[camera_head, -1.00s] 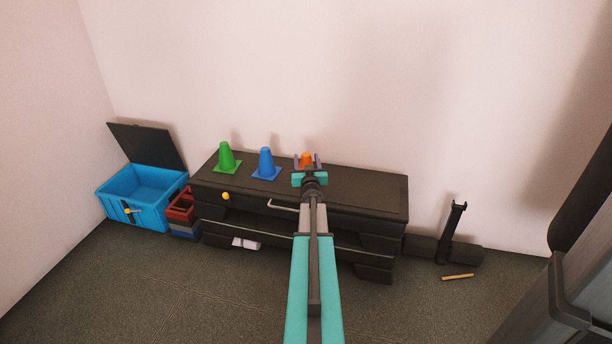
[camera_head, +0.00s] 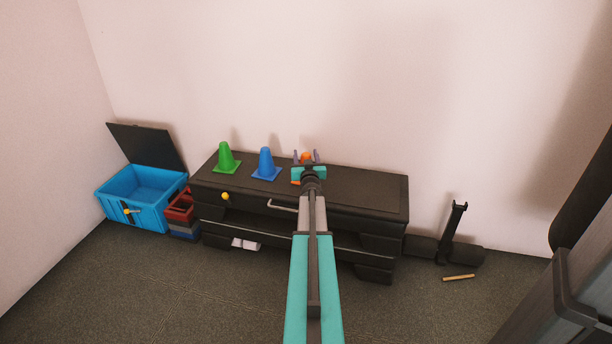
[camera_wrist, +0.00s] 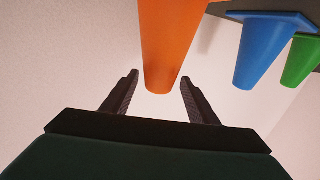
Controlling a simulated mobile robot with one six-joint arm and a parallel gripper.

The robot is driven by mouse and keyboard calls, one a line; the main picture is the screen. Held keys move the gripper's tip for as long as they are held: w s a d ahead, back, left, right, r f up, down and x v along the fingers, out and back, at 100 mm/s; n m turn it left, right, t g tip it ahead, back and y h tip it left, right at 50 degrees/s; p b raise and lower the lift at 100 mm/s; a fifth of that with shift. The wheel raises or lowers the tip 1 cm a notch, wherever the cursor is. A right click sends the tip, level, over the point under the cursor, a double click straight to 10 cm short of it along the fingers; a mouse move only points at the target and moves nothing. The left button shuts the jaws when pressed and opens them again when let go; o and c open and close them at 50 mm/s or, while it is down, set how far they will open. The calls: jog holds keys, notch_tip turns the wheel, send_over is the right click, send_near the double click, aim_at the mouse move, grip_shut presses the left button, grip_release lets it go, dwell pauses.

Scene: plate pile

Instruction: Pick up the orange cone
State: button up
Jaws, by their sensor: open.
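The orange cone (camera_head: 306,157) stands on the black cabinet, mostly hidden behind my gripper in the head view; its top and a bit of its base show. In the wrist view the orange cone (camera_wrist: 165,45) appears upside down, its narrow tip reaching between the two dark fingers. My gripper (camera_head: 306,156) is open, with one finger on each side of the cone. In the wrist view my gripper (camera_wrist: 160,85) shows a gap between each finger and the cone's tip.
A blue cone (camera_head: 266,163) and a green cone (camera_head: 226,158) stand to the left on the black cabinet (camera_head: 370,193). An open blue crate (camera_head: 150,216) and a red box (camera_head: 181,207) are at the far left. The cabinet top to the right is clear.

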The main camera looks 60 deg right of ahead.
jog(key=shift+b+x, duration=0.35)
jog(key=shift+x, duration=1.65)
jog(key=shift+s, duration=0.1)
grip_shut()
